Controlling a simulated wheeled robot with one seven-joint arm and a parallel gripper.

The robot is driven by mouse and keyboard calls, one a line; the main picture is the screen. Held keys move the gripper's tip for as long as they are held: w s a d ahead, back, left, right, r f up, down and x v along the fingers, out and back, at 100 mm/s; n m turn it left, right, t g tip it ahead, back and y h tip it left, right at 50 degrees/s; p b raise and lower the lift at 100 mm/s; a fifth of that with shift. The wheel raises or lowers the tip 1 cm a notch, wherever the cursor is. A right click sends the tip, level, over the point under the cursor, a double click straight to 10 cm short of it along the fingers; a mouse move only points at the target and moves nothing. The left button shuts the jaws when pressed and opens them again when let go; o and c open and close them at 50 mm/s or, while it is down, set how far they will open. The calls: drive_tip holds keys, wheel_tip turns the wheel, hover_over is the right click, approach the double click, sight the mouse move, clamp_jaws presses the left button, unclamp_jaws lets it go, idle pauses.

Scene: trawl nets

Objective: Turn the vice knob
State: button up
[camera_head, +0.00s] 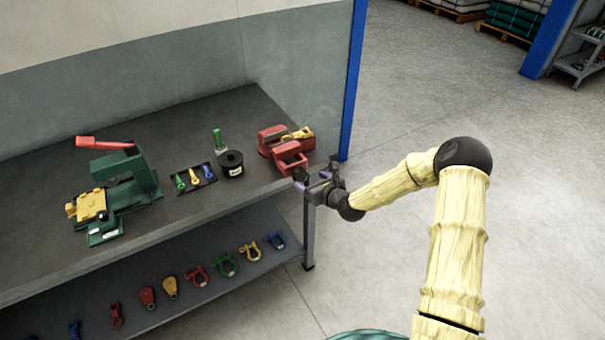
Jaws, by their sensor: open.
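A red vice (290,154) stands at the right end of the grey workbench, with a yellow piece (297,134) at its top. A small dark knob-like part (300,174) shows at the front of the vice, close to my gripper. My gripper (312,184) is open at the bench's front right corner, just in front of the vice. Its fingers partly cover this area. I cannot tell whether they touch the knob or are around it.
The workbench (130,227) also holds a green press (127,172) with a red handle, a small tool tray (193,179), a black spool (231,163) and a green bottle-like item (218,139). Several coloured shackles lie on the lower shelf (200,296). A blue post (352,80) stands behind the vice.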

sight(301, 175)
drive_tip(key=p+x, duration=0.1)
drive_tip(key=x, duration=0.5)
drive_tip(key=shift+w+a+f, duration=0.15)
drive_tip(key=shift+w+a, duration=0.05)
drive_tip(key=shift+w, duration=0.05)
drive_tip(key=c, duration=1)
drive_tip(key=shift+f+b, duration=0.1)
drive_tip(key=shift+b, duration=0.25)
